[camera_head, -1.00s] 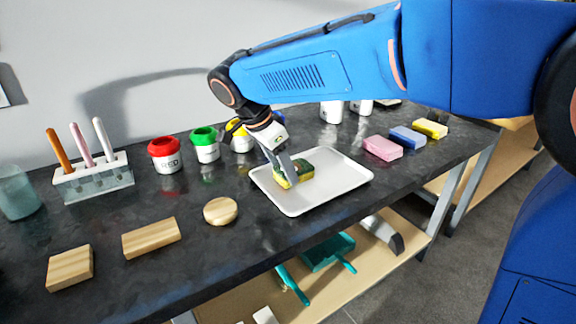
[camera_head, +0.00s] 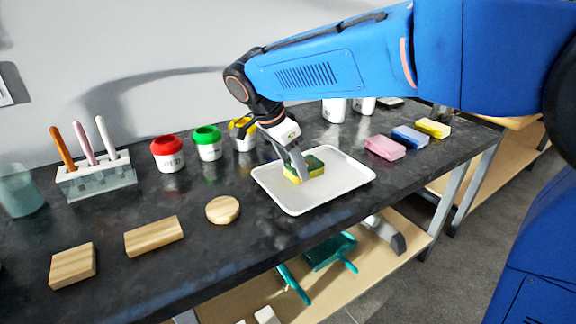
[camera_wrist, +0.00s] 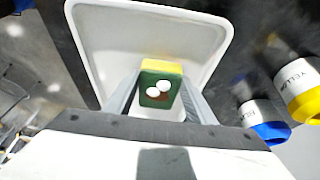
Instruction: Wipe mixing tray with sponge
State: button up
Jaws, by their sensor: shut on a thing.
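The white mixing tray (camera_head: 340,186) lies on the dark worktop, and its rim and floor also show in the wrist view (camera_wrist: 210,45). A green and yellow sponge (camera_head: 315,166) is in the tray, toward its left back part. In the wrist view the sponge (camera_wrist: 161,72) sits between my two fingers, its yellow side at the top. My gripper (camera_head: 299,170) is shut on the sponge and reaches down to it from the upper left. The sponge appears to touch the tray floor. Two white round spots show on its green face.
Paint pots with red (camera_head: 165,147), green (camera_head: 207,137) and yellow lids stand behind and left of the tray. Wooden blocks (camera_head: 153,237) and a round wooden piece (camera_head: 222,210) lie at left. Pink (camera_head: 385,148), blue (camera_head: 409,137) and yellow (camera_head: 433,128) blocks lie at right.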

aim_at(314, 160)
jog(key=shift+w+d, duration=0.6)
jog(key=shift+d, duration=0.25)
jog(key=shift+w+d, duration=0.55)
jog(key=shift+d, duration=0.25)
jog(key=shift+w+d, duration=0.6)
jog(key=shift+d, duration=0.25)
jog(key=shift+r, duration=0.1)
jog(key=shift+r, duration=3.4)
